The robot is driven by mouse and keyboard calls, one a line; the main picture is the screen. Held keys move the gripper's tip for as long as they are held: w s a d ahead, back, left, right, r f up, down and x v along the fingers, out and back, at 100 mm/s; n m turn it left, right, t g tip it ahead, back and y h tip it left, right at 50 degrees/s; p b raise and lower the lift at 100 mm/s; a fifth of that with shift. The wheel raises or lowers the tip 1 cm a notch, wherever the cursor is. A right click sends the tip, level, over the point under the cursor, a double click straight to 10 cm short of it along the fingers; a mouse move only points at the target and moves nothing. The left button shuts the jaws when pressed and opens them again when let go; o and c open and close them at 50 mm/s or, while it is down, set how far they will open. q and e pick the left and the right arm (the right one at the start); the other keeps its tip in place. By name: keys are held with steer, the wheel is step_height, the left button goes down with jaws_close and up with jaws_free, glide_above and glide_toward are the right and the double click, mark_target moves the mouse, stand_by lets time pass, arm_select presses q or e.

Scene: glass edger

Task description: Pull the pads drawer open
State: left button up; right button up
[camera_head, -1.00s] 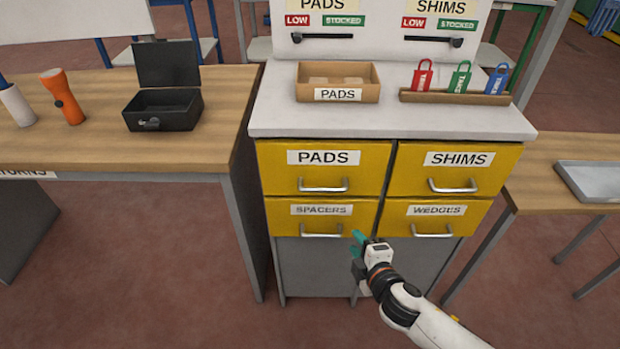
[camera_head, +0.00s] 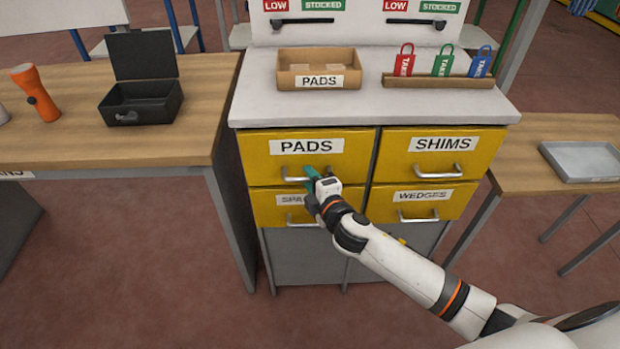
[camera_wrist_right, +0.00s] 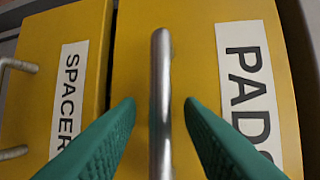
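The yellow pads drawer (camera_head: 358,145) is at the upper left of the cabinet and looks closed. Its silver bar handle (camera_head: 290,179) is partly hidden by my right gripper (camera_head: 314,178). In the right wrist view the handle (camera_wrist_right: 161,75) runs between the two green fingertips of the right gripper (camera_wrist_right: 160,105). The fingers are apart, with a gap on each side of the handle. The PADS label (camera_wrist_right: 247,85) is to the right of it. My left gripper is not in view.
The spacers drawer (camera_head: 262,209) is directly below, with shims (camera_head: 480,145) and wedges (camera_head: 450,208) drawers to the right. A cardboard pads bin (camera_head: 287,83) stands on the white top (camera_head: 250,108). A wooden table (camera_head: 205,130) is close on the left.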

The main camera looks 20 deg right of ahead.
steer(key=shift+w, duration=0.35)
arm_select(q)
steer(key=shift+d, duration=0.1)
arm_select(e)
jaws_close()
steer(key=shift+s+f, duration=0.1)
